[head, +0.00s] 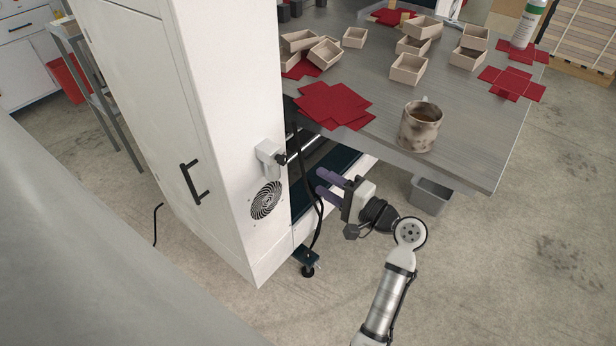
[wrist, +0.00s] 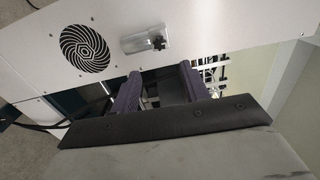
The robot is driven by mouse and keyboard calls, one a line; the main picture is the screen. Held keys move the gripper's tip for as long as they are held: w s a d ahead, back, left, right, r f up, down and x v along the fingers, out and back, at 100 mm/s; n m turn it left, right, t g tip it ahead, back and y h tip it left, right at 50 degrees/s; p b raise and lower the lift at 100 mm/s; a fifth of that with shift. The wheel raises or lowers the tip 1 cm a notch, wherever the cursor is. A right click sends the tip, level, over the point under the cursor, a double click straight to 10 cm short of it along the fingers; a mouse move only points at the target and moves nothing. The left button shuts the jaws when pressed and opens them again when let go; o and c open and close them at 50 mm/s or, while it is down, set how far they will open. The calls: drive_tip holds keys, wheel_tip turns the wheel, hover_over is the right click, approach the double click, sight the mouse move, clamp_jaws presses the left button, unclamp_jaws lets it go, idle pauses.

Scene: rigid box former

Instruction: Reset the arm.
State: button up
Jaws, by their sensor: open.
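My gripper (head: 325,184) is in the middle of the head view, beside the white machine (head: 231,136) and below the level of the table top. Its two purple-grey fingers point left toward a dark opening low in the machine's side. In the wrist view the two fingers (wrist: 156,88) stand apart with nothing between them. My arm reaches up from the bottom of the head view. It is bent at the wrist.
The grey table (head: 470,124) stands above and right of my gripper, with beige boxes, red flat blanks (head: 335,104) and a stained mug (head: 420,127) near its front edge. A grey bin (head: 429,194) is under it. A black cable hangs beside my gripper. The floor at right is clear.

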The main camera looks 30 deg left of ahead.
drive_tip(key=shift+s+d, duration=0.1)
drive_tip(key=shift+d, duration=1)
